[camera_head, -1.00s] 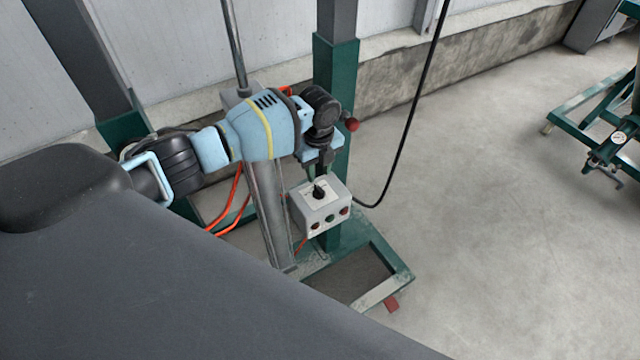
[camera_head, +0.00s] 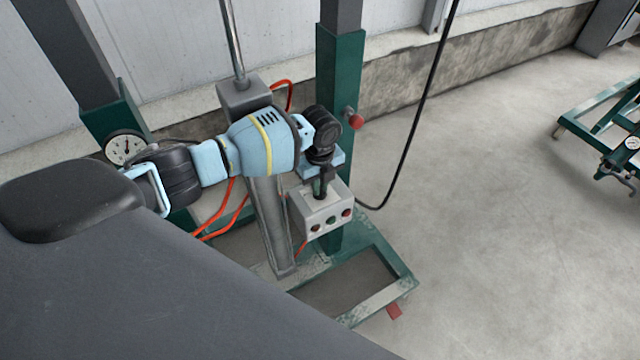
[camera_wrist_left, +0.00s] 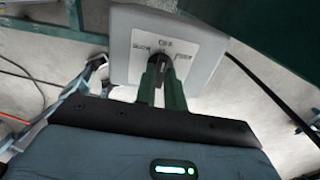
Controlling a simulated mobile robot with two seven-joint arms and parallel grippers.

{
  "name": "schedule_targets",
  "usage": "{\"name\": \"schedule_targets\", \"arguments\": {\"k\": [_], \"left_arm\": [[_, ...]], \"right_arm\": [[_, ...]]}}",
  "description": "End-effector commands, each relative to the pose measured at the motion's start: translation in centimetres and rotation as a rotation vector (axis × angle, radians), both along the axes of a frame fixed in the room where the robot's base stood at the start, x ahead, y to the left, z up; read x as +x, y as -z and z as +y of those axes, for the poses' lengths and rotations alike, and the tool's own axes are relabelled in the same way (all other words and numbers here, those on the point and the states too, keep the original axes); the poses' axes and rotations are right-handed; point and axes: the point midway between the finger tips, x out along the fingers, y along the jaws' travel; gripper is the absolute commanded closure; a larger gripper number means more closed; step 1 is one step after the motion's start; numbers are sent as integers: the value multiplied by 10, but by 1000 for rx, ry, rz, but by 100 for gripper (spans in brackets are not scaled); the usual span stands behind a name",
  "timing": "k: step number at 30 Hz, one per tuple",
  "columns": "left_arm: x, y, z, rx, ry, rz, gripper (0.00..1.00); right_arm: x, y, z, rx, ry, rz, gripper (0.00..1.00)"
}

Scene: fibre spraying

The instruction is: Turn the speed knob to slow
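The grey control box (camera_head: 322,212) stands on the green frame, with several coloured buttons on its front. In the left wrist view its top plate (camera_wrist_left: 135,42) shows a SLOW label at left and a FAST label at right. The black speed knob (camera_wrist_left: 160,58) sits between and below these labels, partly hidden by my fingers. My left gripper (camera_head: 319,192) points down at the box top and hides the knob in the head view. In the left wrist view its green fingers (camera_wrist_left: 161,78) are a little apart at the knob; whether they grip it is unclear. My right gripper is out of view.
A green post (camera_head: 340,90) with a red knob (camera_head: 355,119) rises behind the box. A round gauge (camera_head: 126,147) is at left. A black cable (camera_head: 415,120) hangs right of the box, and orange hoses (camera_head: 225,215) run at left. Open floor lies to the right.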

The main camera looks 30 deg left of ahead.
Motion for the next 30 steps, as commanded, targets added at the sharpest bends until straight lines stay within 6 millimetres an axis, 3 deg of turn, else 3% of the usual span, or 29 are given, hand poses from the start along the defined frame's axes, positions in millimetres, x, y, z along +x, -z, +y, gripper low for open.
{"name": "schedule_targets", "arguments": {"k": [14, 30], "left_arm": [[0, -1, 0, 0, -91, 1, 100], [0, -2, -1, -2, -544, 0, 100]], "right_arm": [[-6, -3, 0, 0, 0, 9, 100], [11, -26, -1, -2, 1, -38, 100]]}}
